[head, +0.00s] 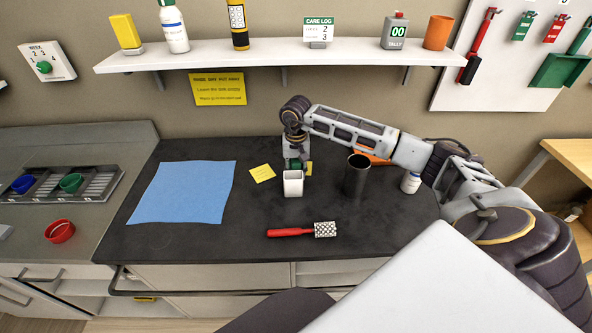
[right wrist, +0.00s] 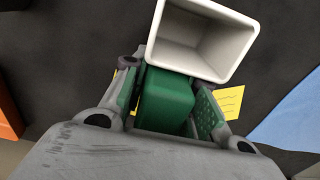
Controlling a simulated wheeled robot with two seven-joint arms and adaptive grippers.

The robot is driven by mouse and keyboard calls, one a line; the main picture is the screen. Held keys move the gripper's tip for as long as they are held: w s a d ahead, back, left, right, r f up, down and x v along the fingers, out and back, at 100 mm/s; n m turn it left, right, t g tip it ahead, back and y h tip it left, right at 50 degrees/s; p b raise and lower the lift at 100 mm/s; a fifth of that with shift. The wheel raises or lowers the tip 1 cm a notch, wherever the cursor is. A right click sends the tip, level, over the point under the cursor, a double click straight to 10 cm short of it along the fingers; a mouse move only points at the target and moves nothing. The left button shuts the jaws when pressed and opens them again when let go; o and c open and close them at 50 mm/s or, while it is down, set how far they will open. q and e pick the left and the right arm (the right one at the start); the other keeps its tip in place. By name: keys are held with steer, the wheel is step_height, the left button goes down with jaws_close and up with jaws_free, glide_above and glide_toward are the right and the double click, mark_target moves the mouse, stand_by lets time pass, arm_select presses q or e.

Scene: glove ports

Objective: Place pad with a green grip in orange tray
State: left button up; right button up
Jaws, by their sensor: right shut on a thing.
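My right gripper (head: 296,160) is over the dark worktop, just behind a white square cup. In the right wrist view the gripper (right wrist: 168,105) is shut on a green block, the pad's green grip (right wrist: 166,100). The rest of the pad is hidden or cannot be made out. A yellow patch beside the gripper (head: 309,168) may be part of the pad or a note. The orange tray (head: 378,159) lies at the back right, partly hidden by my right arm and a dark cylinder. An orange edge (right wrist: 8,115) shows in the right wrist view. My left gripper is out of view.
The white cup (head: 293,188) is close to the gripper. The dark cylinder (head: 356,178) and a white bottle (head: 411,183) stand before the tray. A blue cloth (head: 185,192), yellow note (head: 262,173) and red-handled brush (head: 290,233) lie on the worktop (head: 230,245). A shelf (head: 270,53) hangs above.

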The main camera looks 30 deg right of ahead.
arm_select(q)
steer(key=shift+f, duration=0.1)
arm_select(e)
steer(key=shift+f, duration=0.1)
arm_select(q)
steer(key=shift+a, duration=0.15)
arm_select(e)
steer(key=o, duration=1)
steer(key=shift+r, duration=0.7)
step_height(320, 180, up, 8)
steer(key=shift+r+b, duration=0.15)
steer(key=shift+b, duration=0.6)
step_height(320, 180, up, 2)
steer(key=shift+r, duration=0.25)
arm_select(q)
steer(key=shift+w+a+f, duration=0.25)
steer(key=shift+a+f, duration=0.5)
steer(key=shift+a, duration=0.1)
